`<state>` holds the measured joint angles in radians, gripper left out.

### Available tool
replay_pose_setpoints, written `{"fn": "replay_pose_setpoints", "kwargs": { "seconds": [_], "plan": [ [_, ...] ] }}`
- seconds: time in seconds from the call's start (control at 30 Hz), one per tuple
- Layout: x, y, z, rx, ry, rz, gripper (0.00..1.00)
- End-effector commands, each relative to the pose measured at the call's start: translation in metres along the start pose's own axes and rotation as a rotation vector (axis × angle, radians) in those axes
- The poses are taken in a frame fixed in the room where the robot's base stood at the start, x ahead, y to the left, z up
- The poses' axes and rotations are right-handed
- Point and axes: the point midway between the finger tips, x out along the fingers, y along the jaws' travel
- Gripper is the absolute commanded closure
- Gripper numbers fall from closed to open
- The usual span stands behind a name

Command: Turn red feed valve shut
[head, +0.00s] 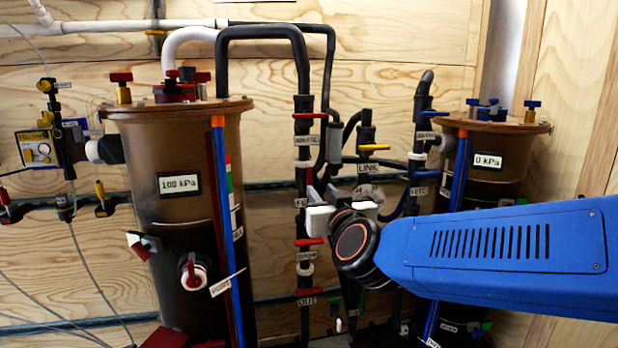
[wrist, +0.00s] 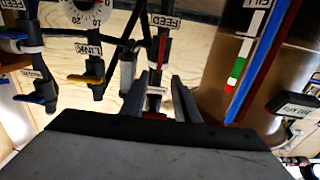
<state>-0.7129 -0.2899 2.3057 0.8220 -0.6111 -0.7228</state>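The red feed valve handle (wrist: 162,50) stands lengthwise along its black pipe in the wrist view, beside an upside-down FEED label (wrist: 166,20). In the head view its red handle (head: 309,175) shows just above the FEED label (head: 300,202), partly hidden near my gripper (head: 319,195). My gripper (wrist: 158,78) is open in the wrist view. Its two dark fingers stand apart on either side of the pipe line, with the handle in line with the gap. I see no finger touching the handle, but the depth between them is hard to tell.
The brown 100 kPa tank (head: 150,240) stands left of the pipe, the 0 kPa tank (head: 500,165) at right. Other red handles (head: 309,241) sit on the same pipe. A yellow LINK handle (wrist: 86,79) and blue handles (wrist: 35,98) are close by.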

Motion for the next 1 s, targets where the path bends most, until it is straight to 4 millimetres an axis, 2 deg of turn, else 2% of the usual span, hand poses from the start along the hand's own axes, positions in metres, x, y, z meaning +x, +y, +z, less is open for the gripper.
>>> {"fn": "replay_pose_setpoints", "kwargs": {
  "seconds": [0.6, 0.8, 1.0],
  "plan": [
    [0.096, 0.001, 0.0, -0.001, 0.0, 0.001, 0.72],
    [0.118, 0.0, 0.0, 0.0, -0.001, 0.0, 0.72],
    [0.128, 0.0, 0.0, 0.0, 0.0, 0.0, 0.72]
  ]
}}
